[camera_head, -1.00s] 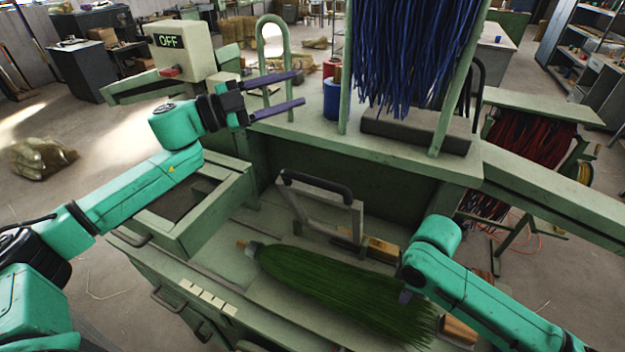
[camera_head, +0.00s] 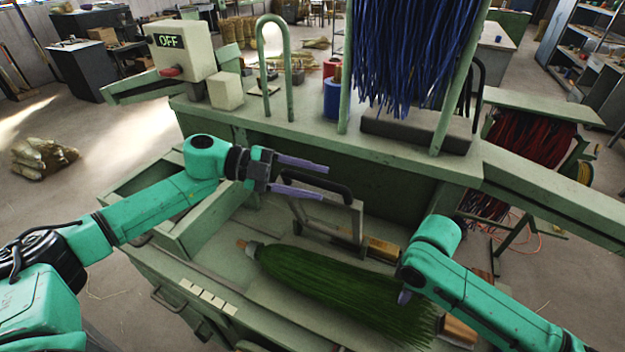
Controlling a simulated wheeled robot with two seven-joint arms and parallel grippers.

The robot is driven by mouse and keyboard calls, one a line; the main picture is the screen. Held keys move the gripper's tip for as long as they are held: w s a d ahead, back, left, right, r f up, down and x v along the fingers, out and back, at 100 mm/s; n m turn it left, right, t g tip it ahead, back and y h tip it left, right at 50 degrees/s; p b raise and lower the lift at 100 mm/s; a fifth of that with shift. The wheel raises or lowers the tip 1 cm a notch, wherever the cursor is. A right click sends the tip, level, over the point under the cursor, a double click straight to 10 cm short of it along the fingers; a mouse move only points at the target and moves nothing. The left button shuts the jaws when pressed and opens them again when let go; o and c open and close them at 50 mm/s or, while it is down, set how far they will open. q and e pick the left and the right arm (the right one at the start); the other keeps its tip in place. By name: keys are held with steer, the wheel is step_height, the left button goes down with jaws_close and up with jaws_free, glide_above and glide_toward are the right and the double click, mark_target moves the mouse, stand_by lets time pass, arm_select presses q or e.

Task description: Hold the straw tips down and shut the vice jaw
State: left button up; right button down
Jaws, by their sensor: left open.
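A bundle of green straw (camera_head: 330,284) lies on the bench, its bound end with a wooden stub at the left and its loose tips at the lower right. The vice jaw (camera_head: 329,224) is a grey frame with a black handle bar (camera_head: 325,185), standing raised behind the straw. My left gripper (camera_head: 325,181) is open and empty, its two purple fingers pointing right at the jaw's handle. Whether they touch it I cannot tell. My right gripper (camera_head: 404,297) is over the straw near the tips. Its fingers are mostly hidden behind my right arm.
A control box (camera_head: 180,50) reading OFF with a red switch stands at the back left. Blue bristles (camera_head: 410,50) hang above the rear shelf. Wooden blocks (camera_head: 385,247) lie behind the straw. An open bin (camera_head: 180,215) is at the left.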

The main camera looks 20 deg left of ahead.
arm_select(q)
steer(key=shift+d, duration=0.2)
jaws_close()
stand_by(1.3)
